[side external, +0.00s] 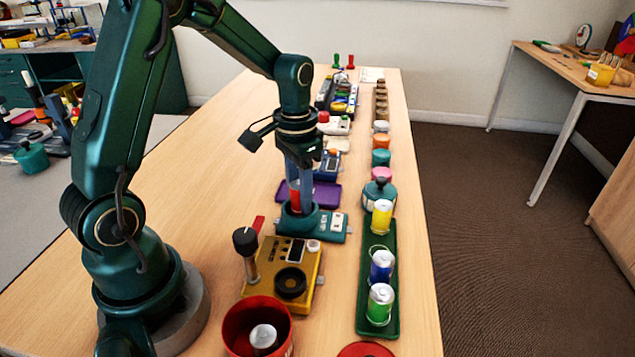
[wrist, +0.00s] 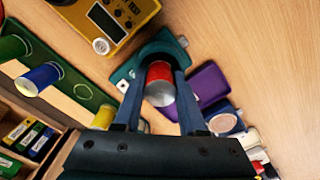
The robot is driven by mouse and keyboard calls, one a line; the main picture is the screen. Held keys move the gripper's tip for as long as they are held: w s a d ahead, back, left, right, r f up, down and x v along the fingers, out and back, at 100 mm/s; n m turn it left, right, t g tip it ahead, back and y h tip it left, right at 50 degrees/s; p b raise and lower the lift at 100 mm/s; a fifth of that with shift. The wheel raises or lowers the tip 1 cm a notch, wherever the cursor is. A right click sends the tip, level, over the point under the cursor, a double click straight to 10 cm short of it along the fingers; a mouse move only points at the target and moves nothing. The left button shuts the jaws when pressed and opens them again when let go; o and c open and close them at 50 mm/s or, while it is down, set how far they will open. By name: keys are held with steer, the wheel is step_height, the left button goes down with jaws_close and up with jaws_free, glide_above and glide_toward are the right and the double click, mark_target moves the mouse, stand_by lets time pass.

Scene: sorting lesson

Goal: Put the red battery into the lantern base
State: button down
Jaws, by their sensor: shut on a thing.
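The red battery (side external: 295,197) is upright between the fingers of my gripper (side external: 300,203), which is shut on it. In the wrist view the red battery (wrist: 160,78) shows its silver end toward the camera, between the blue-grey fingertips (wrist: 160,72). The teal lantern base (side external: 333,236) lies on the table directly beneath, and its round socket surrounds the battery's lower end in the side view. The lantern base also shows behind the battery in the wrist view (wrist: 124,74). How deep the battery sits is hidden.
A green tray (side external: 375,325) at the right holds yellow, blue and green batteries. A yellow meter (side external: 262,262) stands in front of the base, and a red bin (side external: 235,325) holding a silver-topped battery is nearer. A purple tray (side external: 327,193) lies just behind. The table's left side is clear.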

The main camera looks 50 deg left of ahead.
mark_target(298, 183)
steer(key=shift+s+f, duration=0.1)
steer(key=shift+f, duration=0.6)
steer(key=c, duration=0.8)
jaws_free()
steer(key=shift+o, duration=0.2)
steer(key=shift+r, duration=5.65)
steer(key=shift+r, duration=2.95)
